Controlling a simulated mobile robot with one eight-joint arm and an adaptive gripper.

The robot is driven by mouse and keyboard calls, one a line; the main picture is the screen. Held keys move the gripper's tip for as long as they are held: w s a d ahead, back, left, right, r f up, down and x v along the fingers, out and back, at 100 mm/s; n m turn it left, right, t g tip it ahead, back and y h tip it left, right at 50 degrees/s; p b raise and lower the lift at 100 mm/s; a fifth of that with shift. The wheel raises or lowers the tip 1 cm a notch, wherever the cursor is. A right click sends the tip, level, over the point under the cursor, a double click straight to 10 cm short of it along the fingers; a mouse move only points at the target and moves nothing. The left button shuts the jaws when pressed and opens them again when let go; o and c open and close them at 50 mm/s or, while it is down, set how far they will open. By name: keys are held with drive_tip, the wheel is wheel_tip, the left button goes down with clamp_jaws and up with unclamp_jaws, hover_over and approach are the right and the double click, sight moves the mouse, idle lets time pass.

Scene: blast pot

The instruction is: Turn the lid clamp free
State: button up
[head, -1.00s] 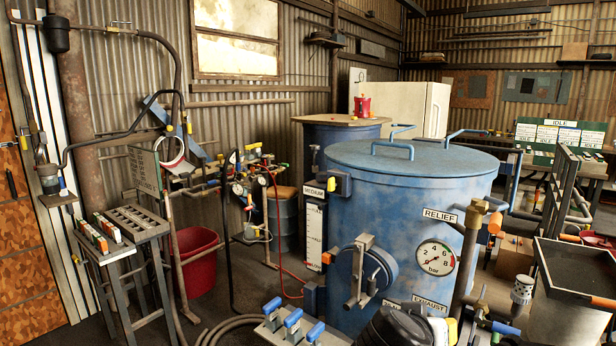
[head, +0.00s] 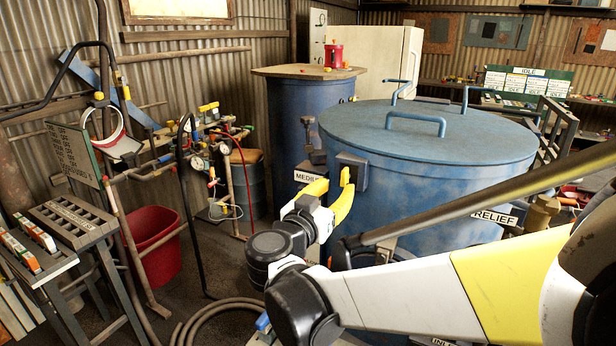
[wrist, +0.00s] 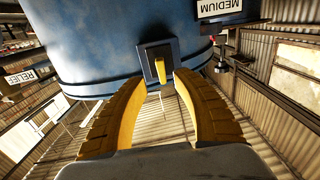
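The lid clamp is a dark block (head: 352,168) on the blue pot's side (head: 408,185), just below the lid rim. In the wrist view the clamp block (wrist: 151,50) carries a short yellow handle (wrist: 160,72), which looks in line with the picture's vertical. My gripper (wrist: 160,84) has its two yellow fingers spread, with the handle between and beyond the tips; I see no contact. In the head view my gripper (head: 332,187) is in front of the clamp, and a finger partly hides it. The blue lid (head: 450,130) lies on the pot.
A MEDIUM label (head: 310,179) is left of the clamp and a RELIEF label (head: 494,217) right. A pipe rack with valves (head: 200,150), a red bucket (head: 155,240) and a side table (head: 70,225) stand left. Hoses (head: 215,320) lie on the floor.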

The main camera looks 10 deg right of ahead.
sight(343, 180)
drive_tip(key=b+x, duration=0.1)
drive_tip(key=x, duration=0.5)
clamp_jaws()
